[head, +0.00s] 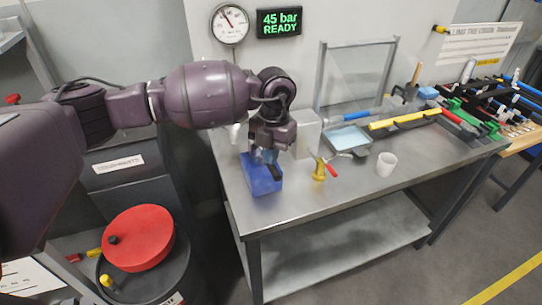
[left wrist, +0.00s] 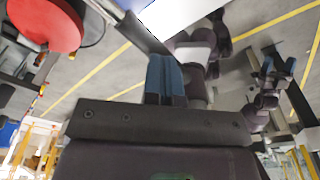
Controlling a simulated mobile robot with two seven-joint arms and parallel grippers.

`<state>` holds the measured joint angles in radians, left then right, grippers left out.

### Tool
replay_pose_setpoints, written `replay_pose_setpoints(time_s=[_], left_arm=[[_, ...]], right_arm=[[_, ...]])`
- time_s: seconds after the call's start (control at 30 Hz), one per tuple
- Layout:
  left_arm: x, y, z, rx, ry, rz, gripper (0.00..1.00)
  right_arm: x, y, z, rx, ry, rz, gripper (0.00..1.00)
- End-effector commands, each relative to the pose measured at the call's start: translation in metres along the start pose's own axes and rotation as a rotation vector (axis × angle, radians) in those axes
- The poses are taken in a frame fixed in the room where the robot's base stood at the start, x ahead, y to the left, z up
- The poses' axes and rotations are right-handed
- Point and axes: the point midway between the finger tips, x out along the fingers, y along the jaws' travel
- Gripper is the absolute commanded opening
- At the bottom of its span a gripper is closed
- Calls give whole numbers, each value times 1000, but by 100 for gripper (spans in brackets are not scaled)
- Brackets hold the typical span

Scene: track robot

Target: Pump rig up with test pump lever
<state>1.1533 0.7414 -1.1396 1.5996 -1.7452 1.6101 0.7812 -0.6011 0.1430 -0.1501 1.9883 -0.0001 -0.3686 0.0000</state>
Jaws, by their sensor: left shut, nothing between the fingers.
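A blue box-shaped pump body (head: 262,181) stands on the left end of the steel bench. A short black lever-like part (head: 275,171) shows at its top, just by the fingertips. My left gripper (head: 266,157) points down right above the box and is shut and empty; I cannot tell whether it touches the lever. Its blue closed fingers also show in the left wrist view (left wrist: 165,78). The green wall display (head: 279,22) reads "45 bar READY". A round dial gauge (head: 230,23) hangs beside it. My right gripper seems to show small in the left wrist view (left wrist: 267,88), its jaws unclear.
A brass valve with a red handle (head: 319,171), a white cup (head: 386,164) and a shallow tray (head: 349,138) stand right of the pump. A yellow bar (head: 405,119) lies behind. A red disc (head: 139,238) is at lower left. The bench front is clear.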

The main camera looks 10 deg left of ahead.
Motion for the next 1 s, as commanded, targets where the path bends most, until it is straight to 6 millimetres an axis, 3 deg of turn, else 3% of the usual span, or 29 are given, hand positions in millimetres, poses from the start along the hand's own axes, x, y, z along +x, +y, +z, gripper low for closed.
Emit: replay_pose_setpoints(time_s=[0.17,0.47,0.8,1.0], left_arm=[[-3,0,2,-1,-4,1,0],[-13,0,30,-1,-3,0,0],[-18,0,29,0,-3,0,0],[-41,0,30,0,-6,1,0]], right_arm=[[-2,0,4,2,-9,1,72],[3,-1,16,2,-16,0,72],[7,-2,6,0,2,-2,72],[7,-2,6,0,2,-2,72]])
